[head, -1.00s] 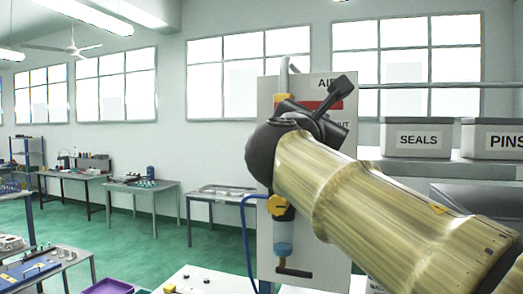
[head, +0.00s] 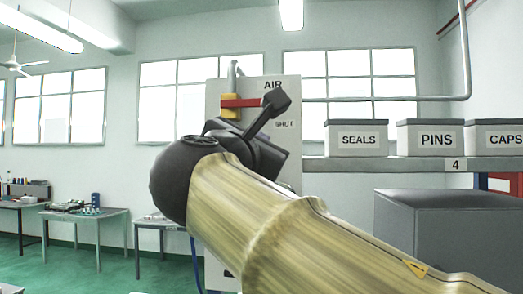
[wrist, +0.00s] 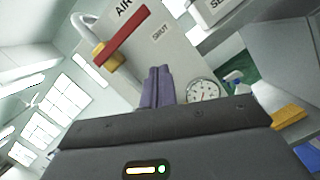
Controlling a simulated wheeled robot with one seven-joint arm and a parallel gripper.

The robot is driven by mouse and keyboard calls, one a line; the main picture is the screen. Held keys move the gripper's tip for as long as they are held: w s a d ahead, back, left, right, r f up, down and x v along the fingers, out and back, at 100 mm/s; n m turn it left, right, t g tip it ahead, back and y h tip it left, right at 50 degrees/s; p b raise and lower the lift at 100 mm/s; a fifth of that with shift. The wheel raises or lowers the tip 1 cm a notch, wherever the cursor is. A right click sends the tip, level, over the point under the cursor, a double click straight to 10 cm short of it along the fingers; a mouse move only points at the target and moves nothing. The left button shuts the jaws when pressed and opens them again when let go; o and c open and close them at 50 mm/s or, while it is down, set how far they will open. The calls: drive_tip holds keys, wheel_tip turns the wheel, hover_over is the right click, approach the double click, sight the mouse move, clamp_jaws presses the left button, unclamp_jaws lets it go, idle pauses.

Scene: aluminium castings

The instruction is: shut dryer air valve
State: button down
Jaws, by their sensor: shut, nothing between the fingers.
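The air valve has a yellow body (head: 231,106) on a pipe in front of a pale panel (head: 285,170). Its red lever (head: 241,103) lies about level, reaching right from the body below the word AIR. A SHUT label is lower right of it. In the wrist view, the red lever (wrist: 123,35) and yellow body (wrist: 108,60) are beyond and left of the fingertips. My gripper (wrist: 158,88) is shut and empty, its purple-grey fingers together and pointing towards the panel, apart from the lever in the picture. In the head view my wrist hides the fingers.
A round gauge (wrist: 203,90) shows right of my fingers, with a spray bottle beside it. A shelf (head: 335,166) at right carries SEALS (head: 357,138), PINS and CAPS bins above a large grey box (head: 450,230). Work tables stand at left.

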drive_tip(key=v, duration=0.3)
drive_tip(key=shift+s+d+f+b, duration=0.1)
drive_tip(key=shift+f+b, duration=0.05)
drive_tip(key=shift+b, duration=0.25)
